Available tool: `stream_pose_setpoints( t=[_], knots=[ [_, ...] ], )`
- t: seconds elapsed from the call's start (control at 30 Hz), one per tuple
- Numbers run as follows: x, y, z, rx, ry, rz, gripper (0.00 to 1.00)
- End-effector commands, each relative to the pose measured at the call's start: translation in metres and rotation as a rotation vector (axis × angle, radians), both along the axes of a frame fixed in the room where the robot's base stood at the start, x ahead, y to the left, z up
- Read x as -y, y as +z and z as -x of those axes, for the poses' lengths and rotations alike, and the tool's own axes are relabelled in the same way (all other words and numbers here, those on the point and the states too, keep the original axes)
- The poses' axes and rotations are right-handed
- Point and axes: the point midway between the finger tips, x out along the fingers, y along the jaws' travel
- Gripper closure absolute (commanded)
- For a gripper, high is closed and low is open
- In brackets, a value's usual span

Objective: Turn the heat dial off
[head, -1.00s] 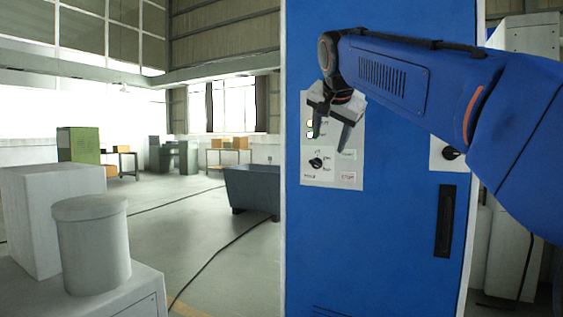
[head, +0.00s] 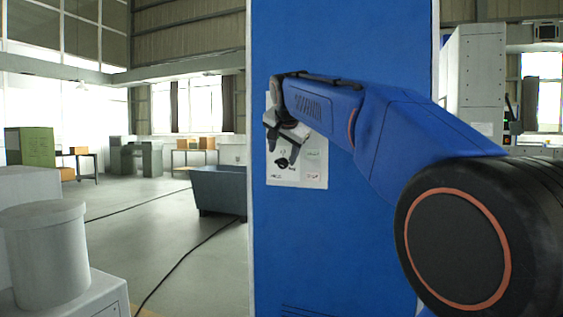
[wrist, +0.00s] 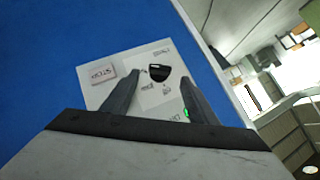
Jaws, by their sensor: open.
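A black dial (head: 282,162) sits on a white control panel (head: 312,170) on the front of a tall blue cabinet (head: 345,40). In the wrist view the dial (wrist: 158,73) shows between my fingertips in the picture, and the label above it seems to read "MODE". My gripper (head: 284,147) is open and empty in front of this panel; contact cannot be told. A second white plate with a black knob, seen earlier to the right, is now hidden behind my arm. I cannot read a heat label on any dial.
The panel also has a STOP button (wrist: 100,76) and a green lamp (wrist: 186,113). A white canister (head: 46,255) stands at lower left. A blue-grey bin (head: 219,188) is left of the cabinet, with open floor around it.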

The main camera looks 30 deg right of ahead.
Motion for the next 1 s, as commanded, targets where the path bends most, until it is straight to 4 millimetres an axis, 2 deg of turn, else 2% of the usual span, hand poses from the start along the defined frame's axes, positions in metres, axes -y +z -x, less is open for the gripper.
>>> stream_pose_setpoints(
  t=[0.3,0.73,0.77,0.9,0.93,1.0],
  knots=[
    [0.014,-0.027,-0.031,-0.002,0.0,-0.001,0.47],
    [0.018,-0.032,-0.037,-0.001,0.001,-0.001,0.47],
    [0.018,-0.032,-0.037,-0.001,0.001,-0.001,0.49],
    [0.017,-0.032,-0.037,-0.001,0.001,-0.001,0.83],
    [0.017,-0.032,-0.037,-0.001,0.001,-0.001,0.88],
    [0.018,-0.032,-0.037,-0.001,0.001,0.0,0.88]
  ],
)
